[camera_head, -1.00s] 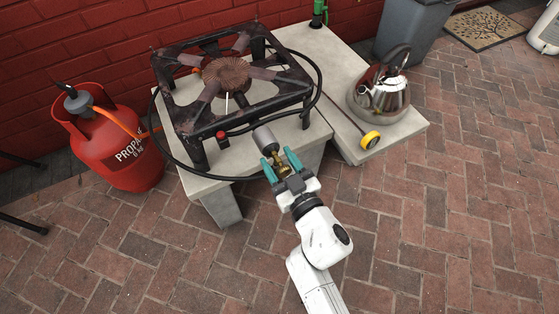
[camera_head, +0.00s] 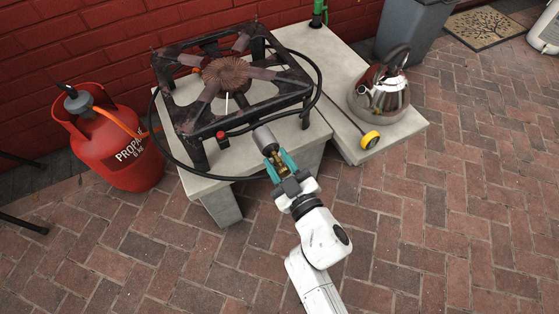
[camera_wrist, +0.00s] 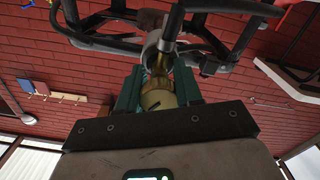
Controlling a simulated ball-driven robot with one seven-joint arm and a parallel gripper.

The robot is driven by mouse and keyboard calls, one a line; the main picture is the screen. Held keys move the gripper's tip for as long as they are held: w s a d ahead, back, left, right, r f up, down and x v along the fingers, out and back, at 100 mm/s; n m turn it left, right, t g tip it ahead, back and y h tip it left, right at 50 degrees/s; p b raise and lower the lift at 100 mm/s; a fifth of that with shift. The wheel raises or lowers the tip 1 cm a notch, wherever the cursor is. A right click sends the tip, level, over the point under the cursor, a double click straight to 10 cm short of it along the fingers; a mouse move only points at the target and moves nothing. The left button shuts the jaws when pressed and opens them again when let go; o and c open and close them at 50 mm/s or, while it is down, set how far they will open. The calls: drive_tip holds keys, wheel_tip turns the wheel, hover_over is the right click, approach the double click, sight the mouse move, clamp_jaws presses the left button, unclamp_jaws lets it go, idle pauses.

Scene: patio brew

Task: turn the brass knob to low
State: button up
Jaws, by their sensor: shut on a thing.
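The brass knob (camera_wrist: 160,97) sits between the teal fingers of my gripper (camera_head: 281,164), which are closed on its sides. In the wrist view the gripper (camera_wrist: 158,92) holds the knob from both sides, and a brass stem runs on from it into a grey cylinder. Much of the knob is hidden by the fingers in the head view. I cannot read any low mark on it.
A red propane bottle (camera_head: 118,150) stands left of the concrete slab (camera_head: 225,205), with a black hose looping around the stand. A steel kettle (camera_head: 380,95) and a yellow-ended rod (camera_head: 370,140) are to the right. Brick paving in front is clear.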

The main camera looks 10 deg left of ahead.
drive_tip(key=shift+a+r+n, duration=0.15)
drive_tip(key=shift+r+n, duration=0.1)
drive_tip(key=shift+n, duration=0.65)
drive_tip(key=o, duration=1)
drive_tip(key=shift+o, duration=0.2)
drive_tip(key=shift+f, duration=0.1)
drive_tip(key=shift+s, duration=0.1)
drive_tip(key=p+v, duration=0.3)
drive_tip(key=v, duration=0.7)
drive_tip(key=shift+s+d, duration=0.25)
drive_tip(key=shift+d, duration=0.1)
